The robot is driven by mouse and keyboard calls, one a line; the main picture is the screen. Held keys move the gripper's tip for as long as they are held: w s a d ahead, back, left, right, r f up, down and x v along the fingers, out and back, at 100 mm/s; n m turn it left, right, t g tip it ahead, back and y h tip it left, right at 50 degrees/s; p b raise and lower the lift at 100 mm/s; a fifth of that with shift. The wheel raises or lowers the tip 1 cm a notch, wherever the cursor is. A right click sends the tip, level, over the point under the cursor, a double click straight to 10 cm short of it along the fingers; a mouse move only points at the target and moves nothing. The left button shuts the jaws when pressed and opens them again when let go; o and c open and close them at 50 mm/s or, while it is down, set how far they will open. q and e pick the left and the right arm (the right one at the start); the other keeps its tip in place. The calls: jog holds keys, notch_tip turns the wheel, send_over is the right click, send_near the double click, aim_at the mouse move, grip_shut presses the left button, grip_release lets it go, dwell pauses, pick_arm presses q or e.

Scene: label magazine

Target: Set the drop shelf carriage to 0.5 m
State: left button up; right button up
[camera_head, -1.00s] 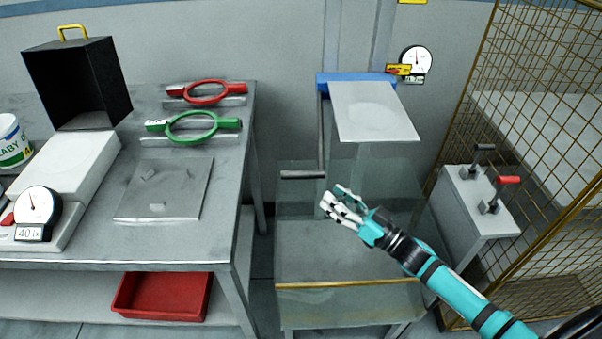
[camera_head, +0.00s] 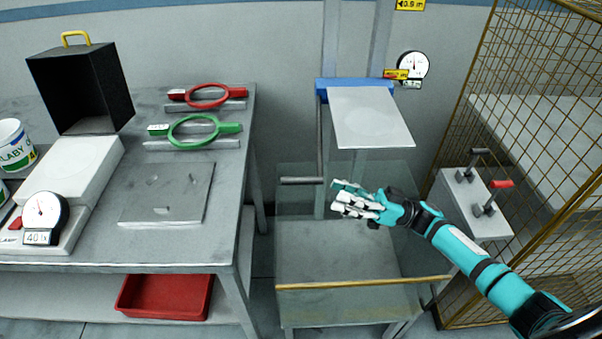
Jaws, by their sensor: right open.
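The drop shelf carriage (camera_head: 352,85) is a blue block on grey vertical rails, with a pale plate (camera_head: 370,118) sticking out from it. A crank handle (camera_head: 302,181) sticks out to the left at the foot of a dark rod (camera_head: 320,140) below the carriage's left end. A yellow pointer (camera_head: 396,74) sits at the carriage's right, by a round dial (camera_head: 413,65). A yellow 0.9 m mark (camera_head: 410,4) is higher on the wall. My right gripper (camera_head: 338,197) is open and empty, just right of the crank handle and apart from it. My left gripper is not in view.
A clear-walled bin with a yellow front edge (camera_head: 362,283) stands under the plate. A box with two levers (camera_head: 476,205) and a mesh cage (camera_head: 550,130) are at the right. The left bench (camera_head: 190,240) holds red and green rings, a scale and a black box.

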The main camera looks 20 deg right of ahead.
aim_at(301, 181)
jog(key=p+x, duration=0.2)
jog(key=x, duration=0.8)
jog(key=shift+f+p, duration=0.1)
jog(key=shift+p, duration=0.3)
grip_shut()
